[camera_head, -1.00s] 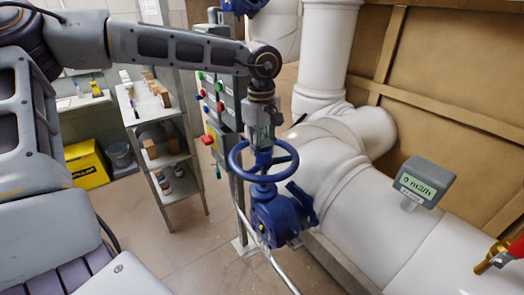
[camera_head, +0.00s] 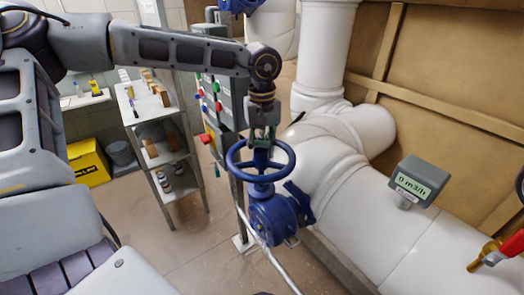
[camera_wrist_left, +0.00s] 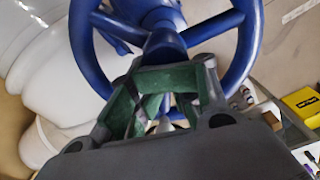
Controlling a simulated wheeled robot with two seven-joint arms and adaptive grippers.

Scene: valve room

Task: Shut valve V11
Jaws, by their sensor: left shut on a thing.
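The blue valve handwheel (camera_head: 287,171) sits on a blue valve body (camera_head: 275,217) beside a large white pipe. No label reading V11 is legible on it. My left gripper (camera_head: 262,145) reaches down from above onto the wheel and is shut on it, near the hub and spokes. In the left wrist view, the green-padded fingers (camera_wrist_left: 167,84) close around a blue spoke part of the handwheel (camera_wrist_left: 92,45); the exact contact is partly hidden by the fingers. My right gripper is not in view.
A flow meter (camera_head: 417,181) on the white pipe (camera_head: 375,226) reads 0 m3/h. A red-handled brass fitting (camera_head: 490,256) is at the right edge. A control panel (camera_head: 228,98) and a shelf (camera_head: 165,155) stand behind to the left. A yellow box (camera_head: 88,163) is farther left.

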